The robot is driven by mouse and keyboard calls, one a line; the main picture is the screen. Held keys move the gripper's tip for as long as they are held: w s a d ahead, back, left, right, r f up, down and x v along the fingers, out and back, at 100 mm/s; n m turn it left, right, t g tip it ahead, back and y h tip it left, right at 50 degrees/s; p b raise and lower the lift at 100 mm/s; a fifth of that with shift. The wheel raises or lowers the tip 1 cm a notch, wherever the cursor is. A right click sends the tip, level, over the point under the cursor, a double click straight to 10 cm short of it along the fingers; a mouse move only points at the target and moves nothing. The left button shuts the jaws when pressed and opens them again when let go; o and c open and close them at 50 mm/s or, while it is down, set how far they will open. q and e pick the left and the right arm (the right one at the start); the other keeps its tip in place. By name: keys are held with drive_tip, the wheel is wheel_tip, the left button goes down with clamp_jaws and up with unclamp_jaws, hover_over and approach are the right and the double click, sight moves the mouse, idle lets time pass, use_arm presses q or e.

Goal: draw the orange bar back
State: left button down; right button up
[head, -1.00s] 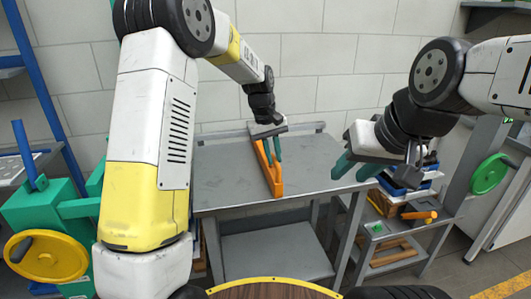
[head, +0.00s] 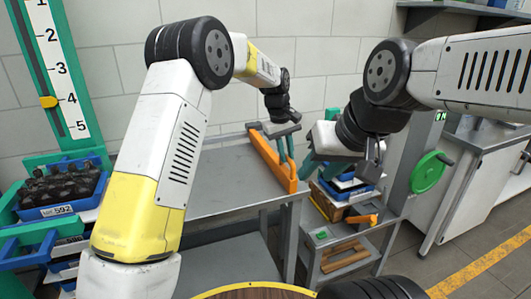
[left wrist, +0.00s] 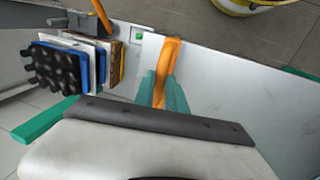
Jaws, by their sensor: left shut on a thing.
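The orange bar (head: 272,160) lies along the grey table (head: 215,180), its near end close to the table's edge. My left gripper (head: 285,148) is over the bar with its teal fingers down around it. In the left wrist view the bar (left wrist: 170,58) runs between the teal fingers (left wrist: 162,88), and the gripper is shut on it. My right gripper (head: 322,164) is to the right of the bar, above the table's right side, its teal fingers apart and empty. Part of the bar is hidden by the left gripper's fingers.
A low shelf unit (head: 345,245) with blue bins and another orange piece (head: 362,219) stands right of the table. A green handwheel (head: 430,172) is farther right. At left are a numbered scale (head: 55,70) and a blue tray (head: 62,208) of dark items.

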use_arm(q)
drive_tip(key=shift+w+d+r, duration=0.1)
drive_tip(key=shift+w+d, duration=0.1)
drive_tip(key=shift+d, duration=0.35)
drive_tip(key=shift+w+d+r, duration=0.1)
drive_tip(key=shift+w+d, duration=0.05)
drive_tip(key=shift+d, duration=0.4)
drive_tip(key=c, duration=1.4)
unclamp_jaws()
drive_tip(key=shift+d+f, duration=0.1)
drive_tip(key=shift+d, duration=0.05)
drive_tip(key=shift+o, duration=0.2)
drive_tip(key=r, duration=0.2)
drive_tip(key=a+r, duration=0.1)
drive_tip(key=r, duration=0.4)
drive_tip(key=shift+s+a+r, duration=0.2)
drive_tip(key=shift+a+r, duration=0.1)
drive_tip(key=shift+a, duration=0.05)
